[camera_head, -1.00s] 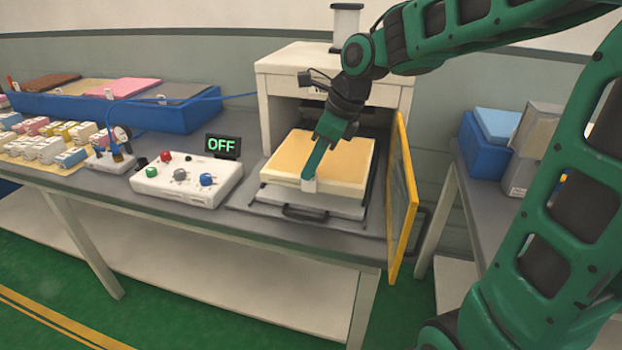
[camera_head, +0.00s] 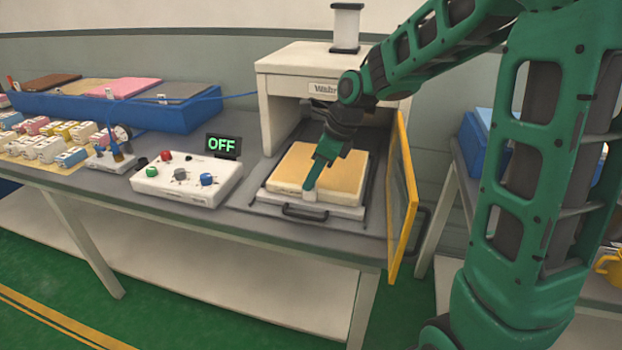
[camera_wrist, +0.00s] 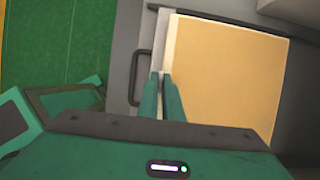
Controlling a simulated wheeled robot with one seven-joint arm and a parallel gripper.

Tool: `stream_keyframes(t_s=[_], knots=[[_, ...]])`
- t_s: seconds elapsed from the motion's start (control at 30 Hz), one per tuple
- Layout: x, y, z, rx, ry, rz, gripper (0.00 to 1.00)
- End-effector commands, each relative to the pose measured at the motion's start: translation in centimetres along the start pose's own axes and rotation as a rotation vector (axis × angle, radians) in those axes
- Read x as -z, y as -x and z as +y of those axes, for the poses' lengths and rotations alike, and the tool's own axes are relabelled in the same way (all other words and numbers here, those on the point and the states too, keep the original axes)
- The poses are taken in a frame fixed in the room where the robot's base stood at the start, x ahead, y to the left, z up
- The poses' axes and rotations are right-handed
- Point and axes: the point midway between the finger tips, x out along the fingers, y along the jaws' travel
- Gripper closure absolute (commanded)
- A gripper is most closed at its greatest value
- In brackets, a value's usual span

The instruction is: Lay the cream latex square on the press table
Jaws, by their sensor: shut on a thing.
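The cream latex square (camera_head: 335,172) is a thick block with a tan top and pale sides. It lies flat over the press table (camera_head: 345,212), a pale plate with a dark handle, pulled out in front of the white press. Whether its underside fully touches the plate is hard to tell. My gripper (camera_head: 310,193) is shut on the square's front edge, at a pale tab. In the wrist view the two green fingers (camera_wrist: 161,78) pinch the square's (camera_wrist: 225,80) near edge, and the dark handle (camera_wrist: 140,78) lies beside them.
The white press (camera_head: 285,95) stands open behind, with a yellow-framed door (camera_head: 402,195) swung out on the right. A blue tray (camera_head: 150,115) holds coloured sheets farther left.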

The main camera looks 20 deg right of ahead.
Motion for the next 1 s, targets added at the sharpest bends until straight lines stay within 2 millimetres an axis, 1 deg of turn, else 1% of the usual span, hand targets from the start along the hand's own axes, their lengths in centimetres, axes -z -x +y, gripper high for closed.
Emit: stream_keyframes(t_s=[0.13, 0.2, 0.23, 0.53, 0.63, 0.77, 1.0], knots=[[0.0, -0.1, 0.1, -0.001, 0.001, 0.0, 1.0], [0.0, -0.1, 0.1, -0.001, 0.001, 0.0, 0.82], [0.0, -0.1, 0.1, -0.001, 0.001, 0.0, 0.76], [0.0, -0.1, 0.1, -0.001, 0.001, 0.0, 0.76], [-0.1, 0.5, 0.1, 0.0, 0.002, -0.001, 0.76], [-0.1, 2.1, 0.0, 0.002, 0.001, -0.002, 0.76], [-0.1, 7.0, 0.0, 0.003, 0.002, -0.003, 0.76]])
